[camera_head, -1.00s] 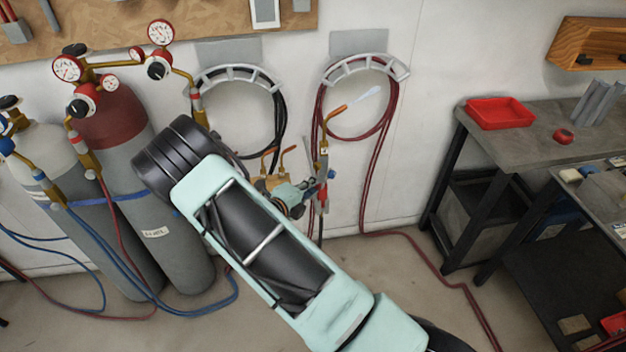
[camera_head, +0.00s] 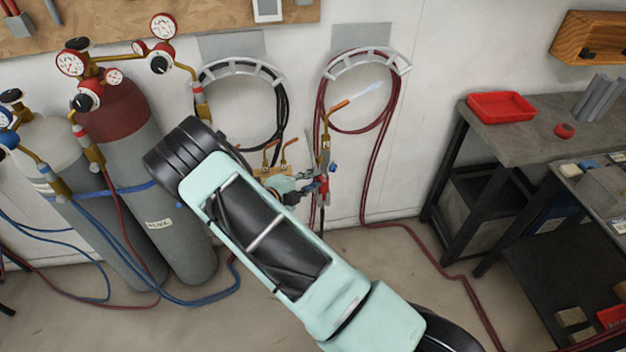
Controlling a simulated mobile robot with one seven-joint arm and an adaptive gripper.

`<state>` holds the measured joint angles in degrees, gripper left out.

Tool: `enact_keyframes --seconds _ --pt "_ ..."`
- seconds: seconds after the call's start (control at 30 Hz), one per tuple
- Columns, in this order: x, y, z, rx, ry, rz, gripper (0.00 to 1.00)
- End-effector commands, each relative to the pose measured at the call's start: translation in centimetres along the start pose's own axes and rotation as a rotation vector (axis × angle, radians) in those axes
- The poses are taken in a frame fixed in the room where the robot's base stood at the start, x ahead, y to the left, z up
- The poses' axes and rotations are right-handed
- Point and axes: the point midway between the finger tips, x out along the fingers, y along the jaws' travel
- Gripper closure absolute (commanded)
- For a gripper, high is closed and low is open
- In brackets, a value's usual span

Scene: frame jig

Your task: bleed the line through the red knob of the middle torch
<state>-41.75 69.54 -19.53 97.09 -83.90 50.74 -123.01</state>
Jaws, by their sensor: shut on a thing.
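A torch (camera_head: 325,146) stands upright at the wall, its copper tip (camera_head: 338,105) slanting up to the right with a pale streak (camera_head: 368,90) at its end. A blue knob (camera_head: 332,169) and a red knob (camera_head: 323,186) sit low on it. My gripper (camera_head: 314,184) is at the red knob and looks shut on it; the fingers are small and partly hidden. Two more copper tips (camera_head: 268,147) (camera_head: 289,143) show to the left, their bodies mostly hidden behind my arm. I cannot tell for sure which torch is the middle one.
Gas cylinders (camera_head: 183,235) with gauges (camera_head: 163,26) stand at left. Black (camera_head: 283,112) and red (camera_head: 398,105) hoses hang coiled on wall holders. The red hose runs along the floor. A workbench (camera_head: 530,140) with a red tray (camera_head: 500,105) is at right.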

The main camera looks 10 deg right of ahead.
Motion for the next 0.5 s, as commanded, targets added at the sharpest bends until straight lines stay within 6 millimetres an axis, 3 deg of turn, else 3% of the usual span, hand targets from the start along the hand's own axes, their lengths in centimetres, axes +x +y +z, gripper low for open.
enact_keyframes --seconds 0.13,0.17,0.3,0.5 --pt "0.0 -0.04 0.01 0.001 0.0 -0.001 1.0" --pt "0.0 -0.04 0.01 0.001 -0.001 -0.001 0.79" --pt "-0.01 -0.04 0.02 0.001 -0.001 -0.001 0.64" --pt "-0.01 -0.03 0.02 0.001 -0.001 0.0 0.64"
